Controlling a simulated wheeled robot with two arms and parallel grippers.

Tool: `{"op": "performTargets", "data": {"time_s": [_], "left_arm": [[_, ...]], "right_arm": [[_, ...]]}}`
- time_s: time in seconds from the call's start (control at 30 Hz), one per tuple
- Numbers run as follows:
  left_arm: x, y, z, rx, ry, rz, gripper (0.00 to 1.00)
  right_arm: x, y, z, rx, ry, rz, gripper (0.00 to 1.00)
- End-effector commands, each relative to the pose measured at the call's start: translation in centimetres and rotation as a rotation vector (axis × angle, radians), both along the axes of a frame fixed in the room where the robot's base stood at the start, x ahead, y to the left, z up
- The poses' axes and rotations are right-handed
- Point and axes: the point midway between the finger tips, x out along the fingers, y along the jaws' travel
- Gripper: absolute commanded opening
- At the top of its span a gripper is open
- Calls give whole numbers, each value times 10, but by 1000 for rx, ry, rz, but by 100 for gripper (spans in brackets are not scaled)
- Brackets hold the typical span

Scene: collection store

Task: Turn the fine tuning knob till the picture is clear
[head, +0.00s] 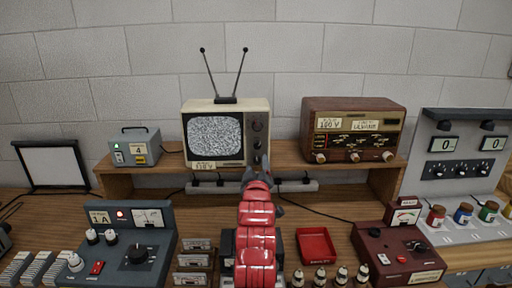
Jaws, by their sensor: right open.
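The small cream television (225,104) stands on the wooden shelf in the middle, with two antennas raised. Its screen (214,134) shows grey static. Two dark round knobs, the upper one (257,125) and the lower one (257,143), sit right of the screen; I cannot tell which is fine tuning. My right gripper (256,170), on a red arm, is open just in front of the television's lower right corner. It hides part of that corner; I cannot tell whether it touches anything. My left gripper is out of view.
A brown radio (353,112) stands right on the shelf (285,157), a grey box (135,147) left. A power strip (300,187) lies beneath. On the bench are a blue-grey control unit (120,240), a red tray (316,244) and a dark red meter unit (395,255).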

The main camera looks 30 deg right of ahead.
Motion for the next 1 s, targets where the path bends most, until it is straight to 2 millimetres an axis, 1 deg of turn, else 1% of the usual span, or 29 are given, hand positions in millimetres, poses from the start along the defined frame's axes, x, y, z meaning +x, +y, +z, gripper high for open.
{"op": "performTargets", "data": {"time_s": [0.03,0.1,0.5,0.7,1.0], "left_arm": [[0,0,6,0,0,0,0],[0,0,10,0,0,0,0],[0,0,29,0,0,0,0],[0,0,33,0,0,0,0],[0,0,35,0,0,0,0]], "right_arm": [[7,-7,4,1,0,-3,63],[18,-14,3,1,2,-2,63],[71,-49,4,-2,-3,0,63],[86,-59,3,-2,-4,0,63],[93,-64,1,-2,-5,0,63]]}}
